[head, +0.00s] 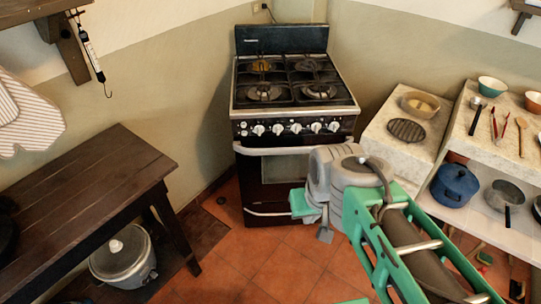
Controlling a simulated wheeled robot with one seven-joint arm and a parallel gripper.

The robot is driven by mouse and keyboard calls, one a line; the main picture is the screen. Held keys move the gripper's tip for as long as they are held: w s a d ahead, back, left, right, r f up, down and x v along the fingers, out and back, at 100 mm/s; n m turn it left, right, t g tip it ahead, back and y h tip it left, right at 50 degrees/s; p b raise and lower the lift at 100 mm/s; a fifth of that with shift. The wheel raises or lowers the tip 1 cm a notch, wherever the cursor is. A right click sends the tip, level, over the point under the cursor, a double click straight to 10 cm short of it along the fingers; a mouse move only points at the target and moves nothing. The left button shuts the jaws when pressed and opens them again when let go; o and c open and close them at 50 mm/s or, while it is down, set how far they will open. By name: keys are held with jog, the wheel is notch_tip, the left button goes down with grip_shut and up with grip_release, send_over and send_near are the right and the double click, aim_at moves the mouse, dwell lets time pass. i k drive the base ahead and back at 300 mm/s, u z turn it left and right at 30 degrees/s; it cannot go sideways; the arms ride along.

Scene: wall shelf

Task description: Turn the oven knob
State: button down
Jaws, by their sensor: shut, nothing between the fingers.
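The oven (283,185) is a black freestanding stove against the back wall. A row of several white knobs (296,128) runs along its black front panel below the hob. The knobs are uncovered, but their exact angles are too small to read. My arm reaches in from the lower right. My gripper (325,236) is shut and empty in front of the oven's lower right side, below the knob row and apart from it in the picture. My wrist covers the right part of the oven door.
A dark wooden table (95,195) stands at left, with a lidded metal pot (122,254) beneath it. Stone counters (455,140) with bowls and utensils stand at right; a blue pot (455,185) sits on the shelf below. The tiled floor (240,255) before the oven is mostly clear.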

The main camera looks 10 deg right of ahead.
aim_at(296, 127)
jog(key=z, duration=0.05)
jog(key=k, duration=0.4)
jog(key=u, duration=0.15)
jog(key=i, duration=1)
jog(key=u, duration=0.75)
